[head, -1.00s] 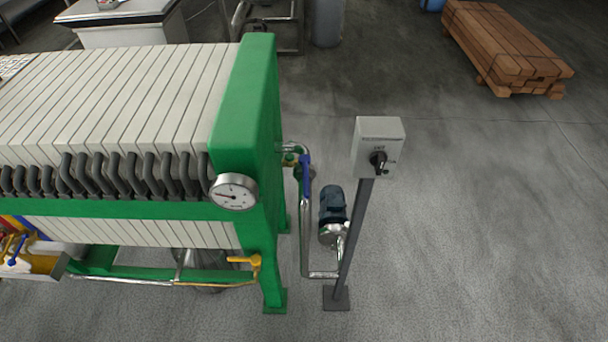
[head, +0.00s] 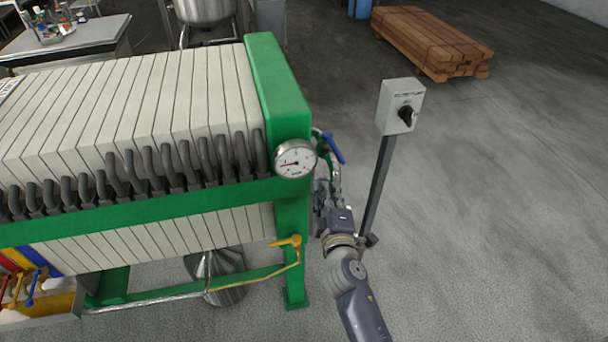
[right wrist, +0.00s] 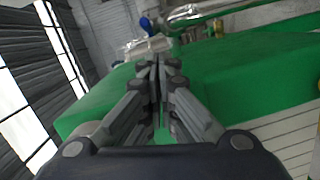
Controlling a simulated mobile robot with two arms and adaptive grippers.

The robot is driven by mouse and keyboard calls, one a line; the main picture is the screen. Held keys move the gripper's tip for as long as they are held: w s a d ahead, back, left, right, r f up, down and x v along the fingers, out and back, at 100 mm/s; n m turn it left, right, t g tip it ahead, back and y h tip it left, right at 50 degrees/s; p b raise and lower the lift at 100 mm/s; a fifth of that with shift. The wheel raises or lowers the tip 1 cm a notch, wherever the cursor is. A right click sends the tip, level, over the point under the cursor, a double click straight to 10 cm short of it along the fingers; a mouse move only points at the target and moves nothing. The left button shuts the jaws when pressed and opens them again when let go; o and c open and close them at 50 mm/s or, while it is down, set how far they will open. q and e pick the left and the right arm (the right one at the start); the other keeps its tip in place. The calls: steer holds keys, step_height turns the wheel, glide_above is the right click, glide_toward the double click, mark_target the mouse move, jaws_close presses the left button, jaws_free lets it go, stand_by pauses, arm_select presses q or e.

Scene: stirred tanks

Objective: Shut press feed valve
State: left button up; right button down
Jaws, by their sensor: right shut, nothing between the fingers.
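The blue lever (head: 333,148) of the feed valve sits on the pipe at the right end of the green filter press (head: 281,95). In the head view it slants down to the right. My right gripper (head: 325,185) is just below the lever, beside the press end; its fingertips are hard to make out there. In the right wrist view my right gripper (right wrist: 160,64) is shut and empty, and the blue lever (right wrist: 147,24) shows beyond the fingertips, apart from them in the picture. My left gripper is not in view.
A grey switch box (head: 400,106) on a post stands right of my right arm, close to it. A round gauge (head: 295,159) and a yellow valve handle (head: 287,241) are on the press. Timber (head: 430,42) lies at the back; the floor at right is clear.

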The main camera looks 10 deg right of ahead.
steer(key=r, duration=0.2)
glide_toward(335, 149)
steer(key=a, duration=0.3)
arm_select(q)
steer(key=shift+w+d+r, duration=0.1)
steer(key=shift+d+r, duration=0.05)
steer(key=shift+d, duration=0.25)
arm_select(e)
steer(key=shift+w+d+f, duration=0.1)
steer(key=shift+w+d, duration=0.05)
steer(key=shift+w, duration=0.8)
steer(key=shift+w+d+f, duration=0.15)
steer(key=shift+w+d, duration=0.05)
steer(key=shift+w, duration=0.75)
steer(key=shift+w+d+f, duration=0.1)
steer(key=shift+w+d, duration=0.05)
steer(key=shift+w, duration=0.8)
arm_select(q)
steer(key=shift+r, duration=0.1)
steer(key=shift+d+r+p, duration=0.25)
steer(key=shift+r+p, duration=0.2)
steer(key=shift+p, duration=0.25)
arm_select(e)
steer(key=shift+s+d+n+t+y, duration=0.1)
steer(key=shift+d+n+t+y, duration=0.2)
steer(key=shift+d+n, duration=0.1)
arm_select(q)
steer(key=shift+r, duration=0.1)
